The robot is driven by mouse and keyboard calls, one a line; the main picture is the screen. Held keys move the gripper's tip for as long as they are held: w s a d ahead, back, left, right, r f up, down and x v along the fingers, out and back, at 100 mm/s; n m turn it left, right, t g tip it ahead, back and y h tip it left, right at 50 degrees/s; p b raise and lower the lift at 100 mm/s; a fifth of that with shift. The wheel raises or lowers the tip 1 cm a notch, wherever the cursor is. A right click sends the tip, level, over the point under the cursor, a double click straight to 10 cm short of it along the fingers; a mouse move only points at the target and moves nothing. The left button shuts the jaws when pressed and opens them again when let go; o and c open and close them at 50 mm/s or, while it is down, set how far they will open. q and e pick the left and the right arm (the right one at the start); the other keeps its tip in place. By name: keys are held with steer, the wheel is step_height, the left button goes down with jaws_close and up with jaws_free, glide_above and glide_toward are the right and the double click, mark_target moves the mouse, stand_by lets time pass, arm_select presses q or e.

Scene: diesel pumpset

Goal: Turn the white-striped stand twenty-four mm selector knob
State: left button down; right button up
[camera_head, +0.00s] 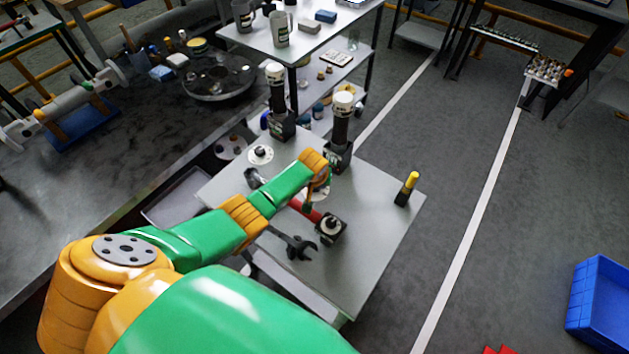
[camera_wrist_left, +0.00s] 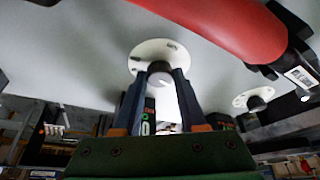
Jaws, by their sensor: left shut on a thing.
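My left gripper (camera_head: 321,184) is over the middle of a small grey table (camera_head: 385,200). The knob sits on a white round dial plate (camera_wrist_left: 147,50) with small dark marks; in the head view the gripper mostly hides this plate. A second knob on a white plate (camera_head: 261,155) is farther left on the table and also shows in the left wrist view (camera_wrist_left: 255,102). No white stripe can be made out. My right gripper is out of view.
Two black posts with white tops (camera_head: 342,100) stand behind the gripper. A yellow-topped marker (camera_head: 408,188) stands right. The table's right front is clear.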

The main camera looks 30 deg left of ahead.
arm_select(q)
steer(key=shift+w+d+n+y, duration=0.1)
steer(key=shift+n+y, duration=0.3)
steer(key=shift+n, duration=0.7)
steer(key=shift+c, duration=2.3)
jaws_free()
steer(key=p+v, duration=0.3)
steer(key=v, duration=0.3)
steer(key=shift+r, duration=0.25)
steer(key=shift+d+r, duration=0.1)
steer(key=shift+r, duration=0.2)
